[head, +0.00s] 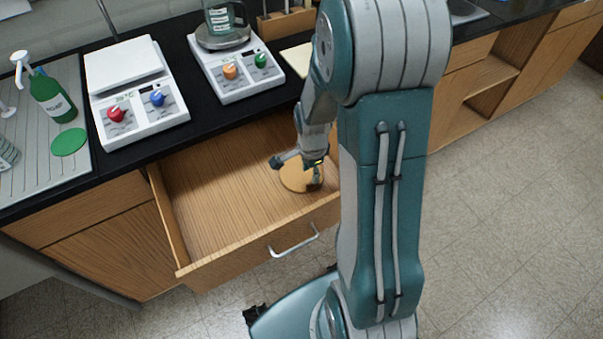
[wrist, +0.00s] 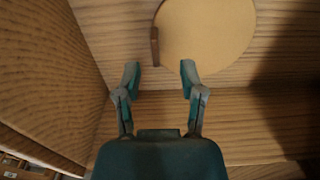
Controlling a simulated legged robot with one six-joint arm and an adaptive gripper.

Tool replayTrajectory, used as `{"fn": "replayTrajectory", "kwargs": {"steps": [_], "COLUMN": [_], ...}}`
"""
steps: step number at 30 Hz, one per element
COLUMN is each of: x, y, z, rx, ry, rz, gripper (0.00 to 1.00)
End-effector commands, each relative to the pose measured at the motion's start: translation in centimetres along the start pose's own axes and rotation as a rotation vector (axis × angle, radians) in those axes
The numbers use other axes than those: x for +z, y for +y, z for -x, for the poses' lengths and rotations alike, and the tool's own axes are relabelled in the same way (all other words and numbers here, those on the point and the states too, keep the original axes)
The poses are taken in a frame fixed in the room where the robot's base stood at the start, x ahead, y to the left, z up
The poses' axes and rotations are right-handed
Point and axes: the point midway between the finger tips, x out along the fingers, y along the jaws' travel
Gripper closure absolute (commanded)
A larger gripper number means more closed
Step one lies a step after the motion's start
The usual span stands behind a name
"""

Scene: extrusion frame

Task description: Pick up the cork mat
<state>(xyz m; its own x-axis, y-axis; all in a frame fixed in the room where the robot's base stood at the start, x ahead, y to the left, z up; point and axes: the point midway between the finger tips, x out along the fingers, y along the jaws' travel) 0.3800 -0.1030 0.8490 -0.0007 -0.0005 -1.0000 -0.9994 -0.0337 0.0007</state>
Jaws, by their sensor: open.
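The cork mat (head: 297,179) is a round, flat, tan disc lying inside the open drawer, toward its right side. In the wrist view the cork mat (wrist: 207,35) shows at the top, with a short brown strip at its left edge. My gripper (head: 298,164) is inside the drawer over the mat in the head view and hides part of it. In the wrist view my gripper (wrist: 160,72) has its two fingers spread with nothing between them. The right fingertip is by the mat's lower edge; the left one is left of it. Whether they touch it cannot be told.
The wooden drawer (head: 215,215) is pulled out, its left part bare. Its walls and front panel with a handle (head: 294,243) surround my gripper. Above it, the black counter holds two white devices with knobs (head: 135,95) (head: 247,72), a green bottle (head: 52,97) and a green disc (head: 69,141).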

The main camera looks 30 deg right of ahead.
Motion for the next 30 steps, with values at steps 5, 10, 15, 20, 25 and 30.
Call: {"fn": "replayTrajectory", "kwargs": {"steps": [5,10,15,20,25,30], "x": [-0.3,-0.3,-0.4,-0.4,-0.4,-0.4], "y": [0.5,0.5,0.5,0.5,0.5,0.5], "z": [-2.6,-4.7,-5.2,-5.1,-5.1,-5.1], "rx": [0.006,0.004,0.000,0.000,0.000,0.000], "ry": [-0.002,-0.001,0.000,0.000,0.000,0.000], "rz": [-0.001,0.000,0.000,0.000,0.000,0.000], "gripper": [0.49,0.49,0.49,0.62,1.00,1.00]}}
